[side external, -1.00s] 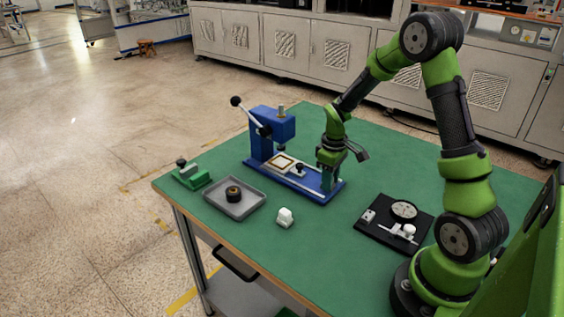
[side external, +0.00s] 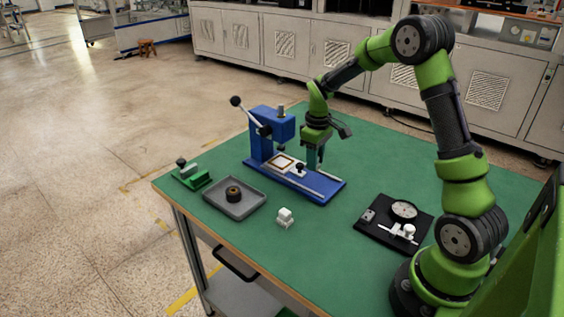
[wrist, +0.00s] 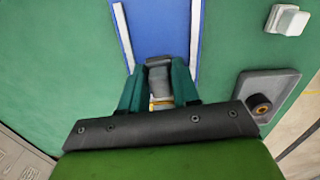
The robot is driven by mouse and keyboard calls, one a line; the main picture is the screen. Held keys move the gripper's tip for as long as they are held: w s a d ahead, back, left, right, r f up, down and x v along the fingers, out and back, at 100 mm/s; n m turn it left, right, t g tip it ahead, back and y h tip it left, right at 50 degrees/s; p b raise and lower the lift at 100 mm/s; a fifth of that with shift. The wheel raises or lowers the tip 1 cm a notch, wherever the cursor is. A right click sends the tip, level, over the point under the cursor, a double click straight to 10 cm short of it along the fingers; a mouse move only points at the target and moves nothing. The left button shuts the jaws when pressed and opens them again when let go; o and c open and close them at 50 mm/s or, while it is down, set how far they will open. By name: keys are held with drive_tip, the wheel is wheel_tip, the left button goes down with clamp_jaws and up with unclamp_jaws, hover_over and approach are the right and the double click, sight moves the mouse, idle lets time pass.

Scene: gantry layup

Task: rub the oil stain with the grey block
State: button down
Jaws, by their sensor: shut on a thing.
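My gripper (side external: 314,162) hangs over the right part of the blue press's base (side external: 325,187), fingers pointing down. In the wrist view its teal fingers (wrist: 158,80) are closed on a grey block (wrist: 158,62), which shows only partly between them. In the side view the fingers hide most of the block. The block appears apart from the base, but the gap is hard to judge. I cannot make out an oil stain in either view.
The press column (side external: 272,132) with its lever stands left of my gripper. A grey tray (side external: 218,205) with a dark ring, a white block (side external: 285,216), a green fixture (side external: 192,176) and a black board (side external: 372,236) lie around. Green tabletop (side external: 310,255) is free in front.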

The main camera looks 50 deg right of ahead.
drive_tip(key=shift+r, duration=1.8)
